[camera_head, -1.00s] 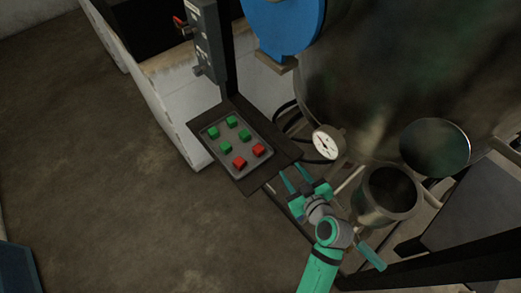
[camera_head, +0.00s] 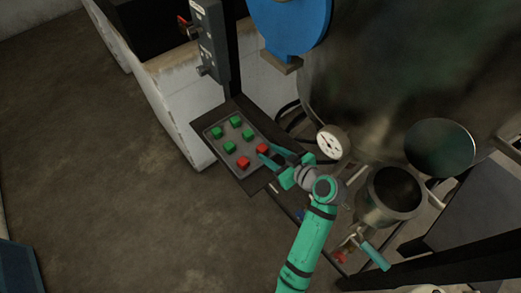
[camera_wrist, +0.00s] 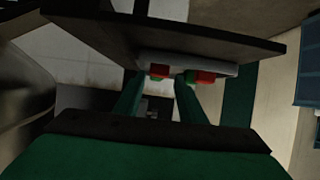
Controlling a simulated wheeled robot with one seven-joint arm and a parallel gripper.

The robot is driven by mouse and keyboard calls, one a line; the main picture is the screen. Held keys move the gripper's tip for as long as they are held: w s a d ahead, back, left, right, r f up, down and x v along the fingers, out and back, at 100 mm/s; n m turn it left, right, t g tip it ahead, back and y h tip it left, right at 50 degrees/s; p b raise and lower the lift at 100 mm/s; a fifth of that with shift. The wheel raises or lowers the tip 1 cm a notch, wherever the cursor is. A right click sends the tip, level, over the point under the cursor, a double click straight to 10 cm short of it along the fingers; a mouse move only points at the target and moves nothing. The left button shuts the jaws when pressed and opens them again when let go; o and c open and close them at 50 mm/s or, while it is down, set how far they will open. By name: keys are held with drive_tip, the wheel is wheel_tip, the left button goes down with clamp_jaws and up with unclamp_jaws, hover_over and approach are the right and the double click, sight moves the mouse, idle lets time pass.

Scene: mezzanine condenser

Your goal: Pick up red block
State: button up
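Two red blocks sit in a grey tray (camera_head: 232,165): one (camera_head: 262,148) nearer the tray's right end and one (camera_head: 243,162) at its lower edge. Both red blocks also show in the wrist view, one (camera_wrist: 158,70) ahead between my fingertips and one (camera_wrist: 204,77) to the right. My gripper (camera_head: 267,152) has its fingertips at the tray's right edge, close to the right-hand red block. In the wrist view the fingers of my gripper (camera_wrist: 157,82) stand apart with nothing held. I cannot tell whether they touch the block.
Several green blocks (camera_head: 235,121) share the tray, which lies on a dark shelf (camera_head: 262,181). A control post (camera_head: 208,45) rises behind it. A pressure gauge (camera_head: 332,142), a large tank (camera_head: 390,70) and an open pot (camera_head: 394,190) stand to the right.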

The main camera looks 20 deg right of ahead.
sight(263, 148)
drive_tip(key=shift+x, duration=2.7)
drive_tip(key=shift+r, duration=0.1)
drive_tip(key=c, duration=0.8)
drive_tip(key=shift+c, duration=0.2)
drive_tip(key=shift+r, duration=0.1)
